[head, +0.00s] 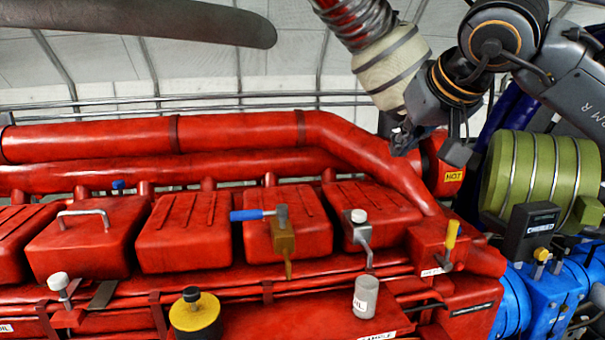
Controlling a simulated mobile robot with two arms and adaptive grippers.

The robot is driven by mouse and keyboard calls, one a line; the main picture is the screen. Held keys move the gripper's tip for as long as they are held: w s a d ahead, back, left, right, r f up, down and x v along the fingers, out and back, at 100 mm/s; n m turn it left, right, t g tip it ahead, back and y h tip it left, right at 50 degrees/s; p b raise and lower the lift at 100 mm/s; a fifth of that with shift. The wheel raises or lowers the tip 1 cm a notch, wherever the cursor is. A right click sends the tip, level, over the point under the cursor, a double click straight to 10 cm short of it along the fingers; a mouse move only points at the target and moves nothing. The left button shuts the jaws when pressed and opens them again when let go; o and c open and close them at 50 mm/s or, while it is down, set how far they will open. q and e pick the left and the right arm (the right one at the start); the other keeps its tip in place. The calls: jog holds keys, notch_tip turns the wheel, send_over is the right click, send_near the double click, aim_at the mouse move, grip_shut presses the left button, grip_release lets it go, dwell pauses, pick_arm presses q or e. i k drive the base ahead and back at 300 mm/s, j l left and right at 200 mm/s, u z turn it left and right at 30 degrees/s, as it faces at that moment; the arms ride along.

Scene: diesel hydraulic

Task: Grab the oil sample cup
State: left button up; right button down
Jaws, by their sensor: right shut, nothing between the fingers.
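The oil sample cup looks to be the small grey-white cylinder (366,298) with a partly readable label, upright on the red engine ledge at the lower right of centre, by a white label that is cut off by the frame edge. My right gripper (402,140) is shut and empty, in front of the large red pipe at the upper right. It is well above the cup and apart from it. My left gripper does not show.
A blue-handled brass valve (283,232), a white-knobbed bent spout (360,235) and a yellow-handled lever (449,242) stand around the cup's area. A yellow cap (195,314) sits left. A red pipe marked HOT and a green cylinder (530,180) lie right.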

aim_at(366, 287)
jog(key=k+l, duration=0.15)
jog(key=k, duration=0.3)
jog(key=k+l, duration=0.1)
jog(key=k, duration=0.35)
jog(key=k+l, duration=0.15)
jog(key=k, duration=0.25)
